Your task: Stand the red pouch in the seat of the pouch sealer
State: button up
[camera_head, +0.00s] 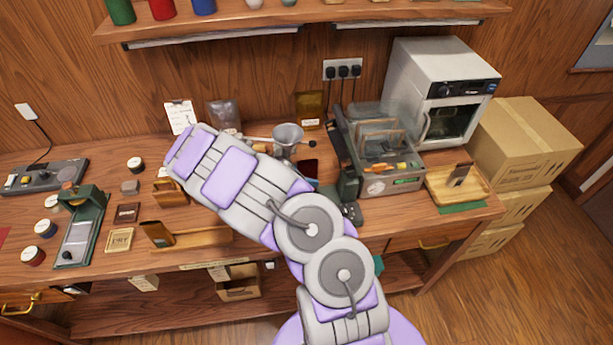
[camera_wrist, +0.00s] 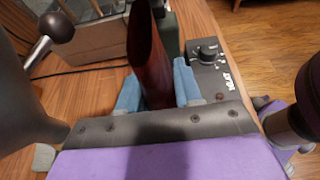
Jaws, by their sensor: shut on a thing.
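The red pouch (camera_wrist: 147,55) stands tall and dark red between the two blue fingers of my gripper (camera_wrist: 157,88) in the wrist view. My gripper is shut on it. In the head view a small part of the pouch (camera_head: 308,167) shows just beyond my arm, which hides most of the gripper. What looks like the pouch sealer (camera_head: 348,186) is dark green, just right of the pouch; its knob panel (camera_wrist: 210,62) shows close on the right in the wrist view. The seat is hidden, and I cannot tell whether the pouch touches it.
A ball-ended lever (camera_wrist: 55,28) rises at the upper left in the wrist view. A metal funnel (camera_head: 288,135) stands behind the pouch. A grey machine with a clear lid (camera_head: 390,183) stands to the right. A wooden tray (camera_head: 480,186) lies near the bench's right end.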

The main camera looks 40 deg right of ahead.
jog(key=f, duration=0.1)
jog(key=f+b, duration=0.2)
jog(key=shift+a+f, duration=0.15)
jog(key=shift+a, duration=0.1)
jog(key=shift+d+f, duration=0.15)
jog(key=shift+f, duration=1.25)
jog(key=shift+f, duration=0.15)
jog(key=o, duration=1.1)
jog(key=p+v, duration=0.2)
jog(key=v, duration=1.5)
jog(key=shift+w+a+p, duration=0.15)
jog(key=shift+a+p, duration=0.2)
jog(key=shift+a, duration=0.05)
